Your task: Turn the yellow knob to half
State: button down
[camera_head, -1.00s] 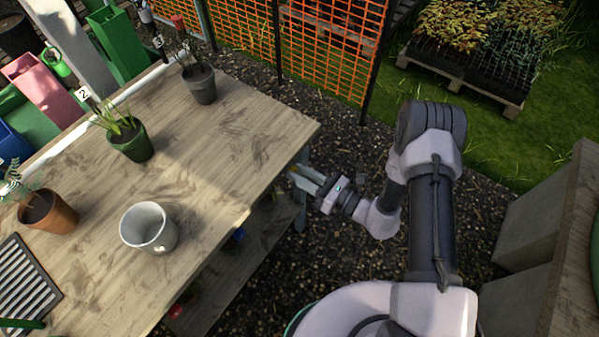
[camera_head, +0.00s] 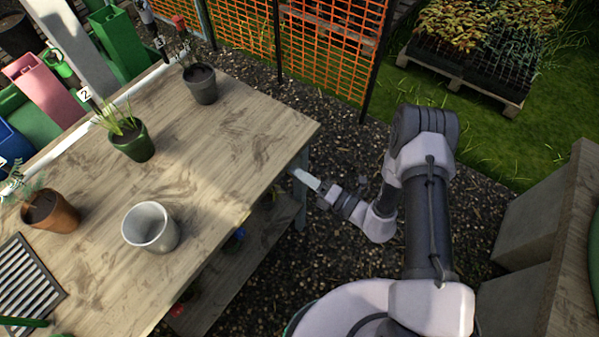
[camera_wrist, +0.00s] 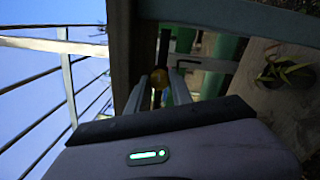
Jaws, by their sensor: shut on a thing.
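How far the knob is turned cannot be read, as no scale or mark is visible. In the head view my gripper (camera_head: 298,175) reaches left to the right end of the wooden bench, just below its top. There the knob is hidden.
The wooden bench top (camera_head: 215,150) carries a white pot (camera_head: 150,228), several potted plants and a dark slotted tray (camera_head: 22,285). A lower shelf (camera_head: 220,290) lies under it. Orange mesh fencing (camera_head: 330,40) stands behind. Gravel is open around my arm.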

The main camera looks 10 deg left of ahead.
jog(key=shift+m, duration=1)
jog(key=c, duration=1.1)
grip_release()
jog(key=shift+c, duration=0.2)
jog(key=p+v, duration=0.3)
jog(key=v, duration=1.4)
jog(key=shift+d+p, duration=0.2)
jog(key=shift+p, duration=0.1)
jog(key=shift+s+f, duration=0.1)
jog(key=shift+s, duration=0.05)
